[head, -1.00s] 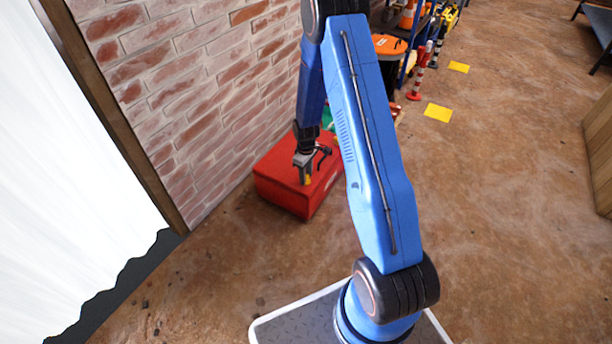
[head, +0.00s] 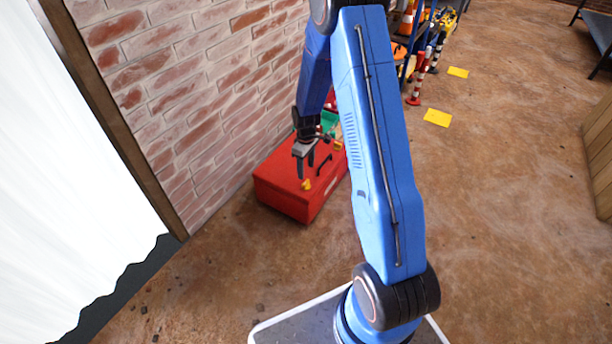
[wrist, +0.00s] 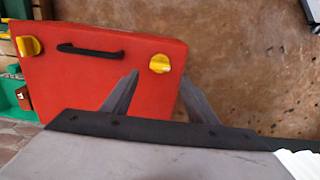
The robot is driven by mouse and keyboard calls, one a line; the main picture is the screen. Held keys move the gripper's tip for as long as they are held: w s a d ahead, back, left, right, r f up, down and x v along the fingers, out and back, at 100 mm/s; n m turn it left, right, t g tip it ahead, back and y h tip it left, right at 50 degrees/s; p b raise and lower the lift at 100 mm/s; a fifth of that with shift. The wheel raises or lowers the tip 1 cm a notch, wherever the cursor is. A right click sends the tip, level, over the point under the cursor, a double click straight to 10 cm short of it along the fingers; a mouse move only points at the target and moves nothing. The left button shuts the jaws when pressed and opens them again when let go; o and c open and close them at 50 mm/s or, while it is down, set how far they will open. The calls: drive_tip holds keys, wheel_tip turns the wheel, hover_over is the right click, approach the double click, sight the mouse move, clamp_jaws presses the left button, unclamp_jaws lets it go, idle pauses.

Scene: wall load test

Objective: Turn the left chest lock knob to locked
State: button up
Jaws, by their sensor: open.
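A red chest (head: 290,203) stands on the floor by the brick wall, with two yellow knobs and a black handle (head: 323,164) on its top. The left knob (head: 306,184) is at the near end in the head view; it appears as the right-hand knob (wrist: 160,63) in the wrist view. The other knob (head: 338,146) is at the far end, and also shows in the wrist view (wrist: 28,46). My gripper (head: 306,171) is open and empty above the left knob, apart from it. In the wrist view its fingertips (wrist: 160,78) flank the line to that knob.
The brick wall (head: 190,90) rises close behind the chest. A green object (head: 328,122) stands beyond it. A red-and-white post (head: 419,80) and yellow floor patches (head: 437,117) are farther right. The floor in front of the chest is clear.

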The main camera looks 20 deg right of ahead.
wheel_tip(320, 180, up, 10)
drive_tip(key=shift+f, duration=0.25)
idle(0.5)
drive_tip(key=s+a+r+m+t, duration=0.1)
drive_tip(key=s+a+r+m, duration=0.1)
drive_tip(key=s+r, duration=0.8)
drive_tip(key=s+a+r+m+t, duration=0.1)
drive_tip(key=s+a+r, duration=0.35)
drive_tip(key=r, duration=0.85)
drive_tip(key=s+r+m+t, duration=0.1)
drive_tip(key=s+r+m, duration=0.1)
drive_tip(key=s, duration=1)
drive_tip(key=s+r+m+t, duration=0.1)
drive_tip(key=s+r, duration=0.4)
drive_tip(key=s, duration=0.7)
drive_tip(key=shift+a+m+t, duration=0.4)
drive_tip(key=shift+a+m, duration=0.05)
drive_tip(key=shift+m, duration=0.05)
